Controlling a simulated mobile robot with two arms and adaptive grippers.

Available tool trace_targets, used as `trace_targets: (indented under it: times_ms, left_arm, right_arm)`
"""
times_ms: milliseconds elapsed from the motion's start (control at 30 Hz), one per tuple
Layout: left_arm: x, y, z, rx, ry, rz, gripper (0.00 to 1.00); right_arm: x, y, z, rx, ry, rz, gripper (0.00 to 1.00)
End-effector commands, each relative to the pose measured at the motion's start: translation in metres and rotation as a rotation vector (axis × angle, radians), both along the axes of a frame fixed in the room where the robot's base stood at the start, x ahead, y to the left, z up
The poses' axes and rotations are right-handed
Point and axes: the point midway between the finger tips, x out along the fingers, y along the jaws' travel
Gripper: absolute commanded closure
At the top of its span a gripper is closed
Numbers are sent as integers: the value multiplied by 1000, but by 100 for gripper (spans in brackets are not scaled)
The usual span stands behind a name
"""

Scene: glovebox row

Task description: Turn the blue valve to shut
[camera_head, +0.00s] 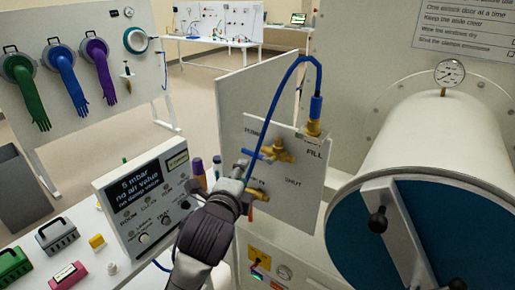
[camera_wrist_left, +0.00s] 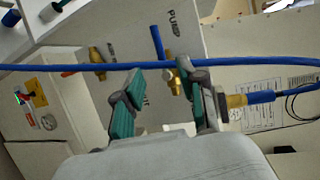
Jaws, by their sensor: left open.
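The blue valve is a brass body (camera_head: 278,151) with a blue lever (camera_head: 256,155) on a pale panel (camera_head: 292,185). The lever points left in the head view. The wrist view shows the lever (camera_wrist_left: 157,43) and brass body (camera_wrist_left: 174,82) just beyond my fingers. My left gripper (camera_head: 244,172) is open at the panel, close to the lever's free end and a little below it. In the wrist view the fingertips (camera_wrist_left: 160,68) are apart with nothing gripped; contact with the lever cannot be told. My right gripper is not in view.
A blue hose (camera_head: 278,92) arches over the valve and crosses before my fingers in the wrist view. A second brass valve (camera_head: 258,191) with a red lever sits below. A display box (camera_head: 150,195) stands left; a large white cylinder (camera_head: 440,140) stands right.

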Motion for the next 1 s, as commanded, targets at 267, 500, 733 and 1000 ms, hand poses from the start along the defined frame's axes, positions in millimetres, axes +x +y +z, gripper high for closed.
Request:
trace_targets:
  times_ms: [267, 500, 733, 1000]
  left_arm:
    - [51, -11, -7, -2, 5, 2, 60]
    - [96, -22, -16, -3, 4, 1, 60]
    - [120, -28, -23, -2, 3, 1, 60]
    - [126, -29, -25, -4, 2, 1, 60]
  right_arm:
    - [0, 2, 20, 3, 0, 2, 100]
    - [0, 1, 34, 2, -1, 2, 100]
    - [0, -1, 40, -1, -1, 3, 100]
    - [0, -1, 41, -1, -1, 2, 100]
